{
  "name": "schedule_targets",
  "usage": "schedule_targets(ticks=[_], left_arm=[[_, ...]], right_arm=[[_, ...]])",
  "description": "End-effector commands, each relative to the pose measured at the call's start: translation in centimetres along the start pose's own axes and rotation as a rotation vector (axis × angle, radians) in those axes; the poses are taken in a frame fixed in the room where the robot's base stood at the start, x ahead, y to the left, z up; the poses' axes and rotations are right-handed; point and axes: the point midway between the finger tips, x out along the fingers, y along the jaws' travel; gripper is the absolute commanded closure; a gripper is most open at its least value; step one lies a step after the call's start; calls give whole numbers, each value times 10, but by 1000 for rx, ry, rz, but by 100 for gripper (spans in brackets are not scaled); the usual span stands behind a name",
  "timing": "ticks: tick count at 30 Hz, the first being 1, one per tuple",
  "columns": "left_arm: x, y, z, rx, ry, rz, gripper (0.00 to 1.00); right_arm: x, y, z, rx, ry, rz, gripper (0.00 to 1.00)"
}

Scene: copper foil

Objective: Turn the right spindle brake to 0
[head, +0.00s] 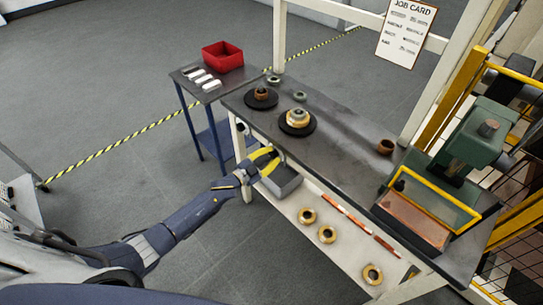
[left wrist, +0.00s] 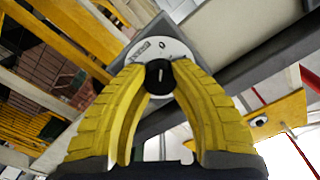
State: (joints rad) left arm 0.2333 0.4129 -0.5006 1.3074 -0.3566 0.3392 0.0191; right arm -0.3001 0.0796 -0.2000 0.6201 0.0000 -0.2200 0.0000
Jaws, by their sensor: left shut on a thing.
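The spindle brake knob (left wrist: 160,78) in the left wrist view is black with a short pale mark. It sits in front of a round pale dial plate (left wrist: 180,47) whose small markings I cannot read. My left gripper (left wrist: 158,72) has its two yellow fingers shut on this knob, one on each side. In the head view my left gripper (head: 268,160) is at the front edge of the bench and hides the knob. Another dark knob (head: 240,127) shows farther left on the bench front. My right gripper is not in view.
The bench (head: 345,137) carries dark round bases with a smaller spool (head: 261,94) and a larger one (head: 297,118). A copper ring (head: 385,146) and a green machine (head: 470,135) stand to the right. A red bin (head: 222,56) sits on a side table. Brass rings (head: 327,234) lie below.

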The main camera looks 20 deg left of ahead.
Motion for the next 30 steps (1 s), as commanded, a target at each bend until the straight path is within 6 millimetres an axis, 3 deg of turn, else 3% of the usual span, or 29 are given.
schedule_targets(ticks=[3, 4, 12, 23, 30], left_arm=[[2, 3, -4, -5, 9, 3, 100], [2, 3, -4, -5, 9, 3, 75], [1, 1, -2, -1, 5, 1, 43], [-5, 0, -1, 0, 2, 0, 43], [-41, 1, 0, 0, 1, 1, 43]], right_arm=[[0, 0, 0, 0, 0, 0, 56], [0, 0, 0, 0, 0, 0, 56], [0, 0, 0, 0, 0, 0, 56], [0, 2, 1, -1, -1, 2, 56], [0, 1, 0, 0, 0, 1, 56]])
